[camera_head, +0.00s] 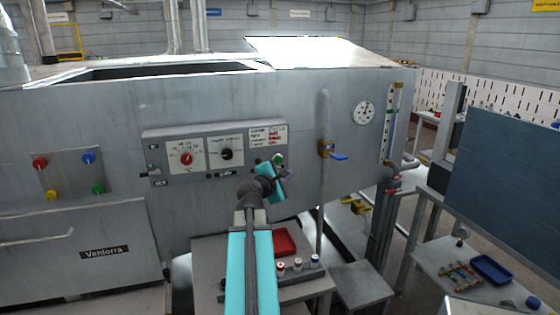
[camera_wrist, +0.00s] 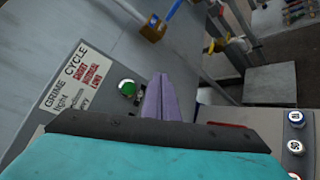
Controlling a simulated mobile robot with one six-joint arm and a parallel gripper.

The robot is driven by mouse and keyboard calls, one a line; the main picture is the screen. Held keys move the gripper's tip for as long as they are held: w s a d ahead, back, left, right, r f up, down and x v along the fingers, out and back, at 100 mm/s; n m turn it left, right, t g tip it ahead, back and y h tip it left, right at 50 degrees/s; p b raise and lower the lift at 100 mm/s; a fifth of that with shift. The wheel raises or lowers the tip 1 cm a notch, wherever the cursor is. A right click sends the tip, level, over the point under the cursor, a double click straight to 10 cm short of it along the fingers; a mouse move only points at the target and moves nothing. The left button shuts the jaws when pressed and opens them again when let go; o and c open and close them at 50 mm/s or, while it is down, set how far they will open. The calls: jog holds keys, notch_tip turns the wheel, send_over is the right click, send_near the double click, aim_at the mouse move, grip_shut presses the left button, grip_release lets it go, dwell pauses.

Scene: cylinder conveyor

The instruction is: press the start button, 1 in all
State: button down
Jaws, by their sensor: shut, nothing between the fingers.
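A round green button (camera_head: 278,159) with a pale ring sits at the right end of the control panel (camera_head: 160,135) on the big grey machine. My gripper (camera_head: 289,174) is in front of the panel's lower right end, just below and right of the button in the head view. Its purple fingers show in the wrist view (camera_wrist: 158,82), closed together and empty. A gap shows between fingers and button in the picture; the depth between them is hard to tell.
The panel also carries a red dial (camera_head: 187,158) and a black dial (camera_head: 226,154). A vertical pipe with a blue-handled valve (camera_head: 338,157) stands to the right. Below is a small table with a red tray (camera_head: 285,242) and several small jars.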

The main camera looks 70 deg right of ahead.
jog(key=shift+w+d, duration=0.1)
jog(key=w+d+b, duration=0.1)
jog(key=w+d, duration=0.4)
jog(key=d, duration=0.1)
jog(key=shift+w+d+b, duration=0.25)
jog(key=shift+d+b, duration=0.05)
dwell(0.7)
jog(key=shift+w+d, duration=0.55)
jog(key=shift+d, duration=0.15)
dwell(3.3)
jog(key=shift+s+a, duration=0.6)
jog(key=shift+a, duration=0.1)
dwell(0.5)
jog(key=shift+s+a+p, duration=0.35)
jog(key=shift+s+a, duration=0.45)
jog(key=shift+a, duration=0.2)
jog(key=shift+s+a+p, duration=0.3)
jog(key=shift+s+a, duration=0.45)
jog(key=shift+a, duration=0.2)
